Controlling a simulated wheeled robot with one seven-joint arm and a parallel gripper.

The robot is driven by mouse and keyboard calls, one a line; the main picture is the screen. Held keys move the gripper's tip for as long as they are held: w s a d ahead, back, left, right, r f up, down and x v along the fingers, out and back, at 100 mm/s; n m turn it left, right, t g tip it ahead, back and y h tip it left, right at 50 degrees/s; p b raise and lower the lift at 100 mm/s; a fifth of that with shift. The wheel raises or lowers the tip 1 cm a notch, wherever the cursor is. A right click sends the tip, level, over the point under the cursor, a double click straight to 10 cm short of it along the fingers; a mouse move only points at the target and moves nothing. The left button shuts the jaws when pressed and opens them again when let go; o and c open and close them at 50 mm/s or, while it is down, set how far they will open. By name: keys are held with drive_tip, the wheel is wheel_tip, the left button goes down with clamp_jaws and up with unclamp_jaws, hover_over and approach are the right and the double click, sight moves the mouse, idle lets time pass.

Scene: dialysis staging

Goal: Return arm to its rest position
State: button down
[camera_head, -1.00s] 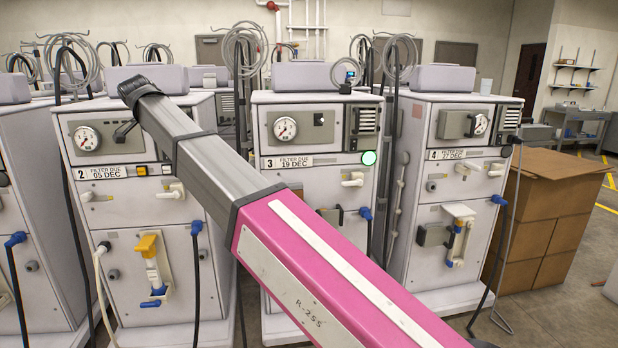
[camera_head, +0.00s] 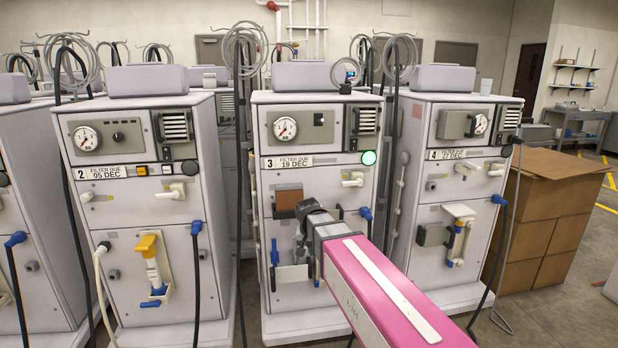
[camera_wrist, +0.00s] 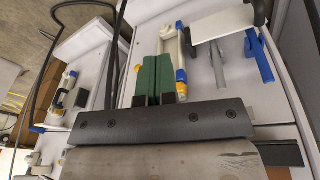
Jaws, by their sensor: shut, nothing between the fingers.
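My gripper (camera_wrist: 157,62) shows in the wrist view as two green fingers pressed together, shut and empty, in front of a white machine panel. In the head view my arm reaches in from the lower right, and its dark end joint is in front of machine 3 (camera_head: 337,187). The fingers cannot be made out there. Behind them in the wrist view is a pale fitting with a yellow piece (camera_wrist: 181,76) and a blue tip; I cannot tell whether they touch it.
Machine 2 (camera_head: 128,216) stands left and machine 4 (camera_head: 480,190) right, with hoses and knobs projecting. A cardboard box (camera_head: 545,215) stands at the right. Blue handles (camera_wrist: 259,57) are near the gripper. Open floor lies at the far right.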

drive_tip(key=s+d+f+n+g, duration=0.1)
drive_tip(key=s+d+f, duration=0.5)
drive_tip(key=d, duration=0.2)
drive_tip(key=s+d+f+y, duration=0.1)
drive_tip(key=s+d+f, duration=0.5)
drive_tip(key=d, duration=0.3)
drive_tip(key=shift+s+d+f+n+g, duration=0.3)
drive_tip(key=shift+s+n+g, duration=0.1)
drive_tip(key=shift+s, duration=0.3)
